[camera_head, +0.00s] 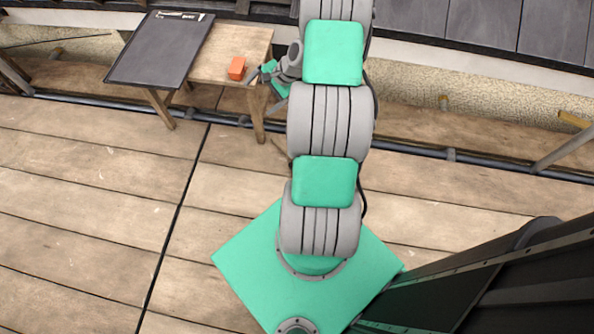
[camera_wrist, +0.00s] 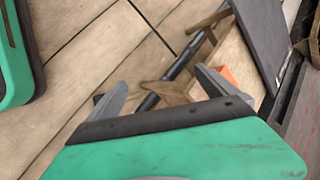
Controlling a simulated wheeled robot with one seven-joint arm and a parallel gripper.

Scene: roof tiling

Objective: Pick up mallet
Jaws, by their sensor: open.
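An orange block-like thing (camera_head: 236,68) rests on the right part of a small wooden table (camera_head: 228,52). It may be the mallet's head, but I see no handle and cannot tell. In the wrist view part of it (camera_wrist: 229,76) shows just beyond the right finger. My gripper (camera_head: 262,92) is by the table's right edge, to the right of the orange thing and apart from it. In the wrist view my gripper (camera_wrist: 160,85) has its two fingers spread, with nothing between them.
A dark flat board (camera_head: 160,50) covers the table's left part and overhangs it. A small dark and pale item (camera_head: 180,15) lies at its far end. A dark pipe (camera_head: 400,148) runs along the planks in front of the wall. The plank floor (camera_head: 90,200) at left is clear.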

